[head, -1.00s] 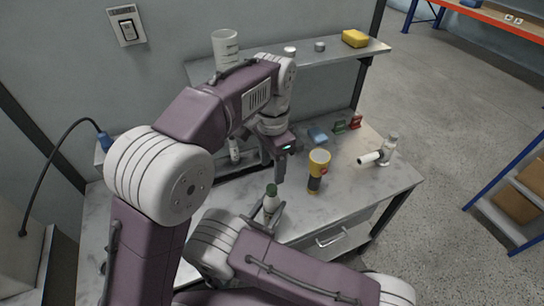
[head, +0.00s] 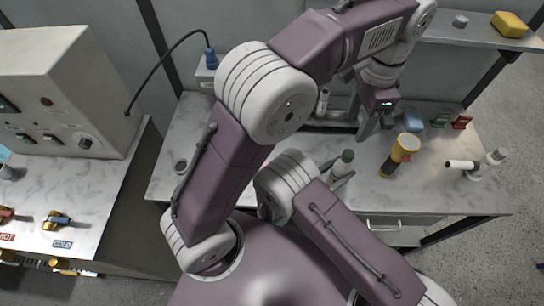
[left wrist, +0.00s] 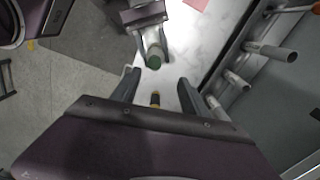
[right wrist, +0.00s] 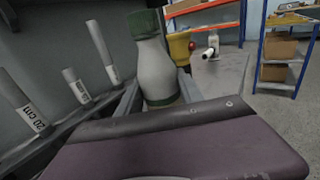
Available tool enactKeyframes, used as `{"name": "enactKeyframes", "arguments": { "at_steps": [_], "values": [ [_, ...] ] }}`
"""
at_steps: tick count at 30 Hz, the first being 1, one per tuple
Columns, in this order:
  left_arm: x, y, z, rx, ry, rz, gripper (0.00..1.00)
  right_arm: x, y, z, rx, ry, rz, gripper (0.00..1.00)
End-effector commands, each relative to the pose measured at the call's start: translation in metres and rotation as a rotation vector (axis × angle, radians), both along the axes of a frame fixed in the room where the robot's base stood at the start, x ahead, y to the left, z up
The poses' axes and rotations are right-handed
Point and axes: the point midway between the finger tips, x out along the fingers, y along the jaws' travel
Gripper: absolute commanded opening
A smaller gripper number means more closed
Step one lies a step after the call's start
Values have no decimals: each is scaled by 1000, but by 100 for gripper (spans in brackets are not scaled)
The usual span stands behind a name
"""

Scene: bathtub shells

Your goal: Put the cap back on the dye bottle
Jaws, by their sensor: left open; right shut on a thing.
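The dye bottle (head: 338,170) is white with a green band low on its body, seen close in the right wrist view (right wrist: 158,75). A green cap (head: 347,156) sits on its top, also visible in the right wrist view (right wrist: 143,23) and left wrist view (left wrist: 154,62). My right gripper (head: 341,182) is shut around the bottle's lower body and holds it roughly upright over the bench. My left gripper (head: 368,126) is open and empty, above and beyond the cap. Its two fingers (left wrist: 158,88) show apart in the left wrist view, with the bottle outside them.
A white bottle with a side tube (head: 484,164) is farther right. Green and red clips (head: 461,122) lie near the back. A rack with white tubes (right wrist: 104,52) is along the wall. A shelf holds a yellow block (head: 509,24).

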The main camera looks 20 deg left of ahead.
Motion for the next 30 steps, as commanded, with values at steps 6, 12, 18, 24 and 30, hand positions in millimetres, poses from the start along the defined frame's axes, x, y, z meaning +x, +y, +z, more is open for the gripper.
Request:
{"name": "enactKeyframes", "arguments": {
  "at_steps": [6,12,18,24,30],
  "values": [
    [-1,79,-61,-23,-21,365,52,0,0,0,-1,-1,0,0],
    [-42,154,-121,-50,-51,736,52,0,0,0,-1,-1,0,0],
    [-94,197,-160,-64,-77,1001,52,0,0,0,-1,-1,0,0],
    [-117,209,-172,-72,-89,1097,52,0,0,0,-1,-1,0,0],
    [-118,209,-173,-71,-89,1099,52,0,0,0,-1,-1,0,0]
  ]
}}
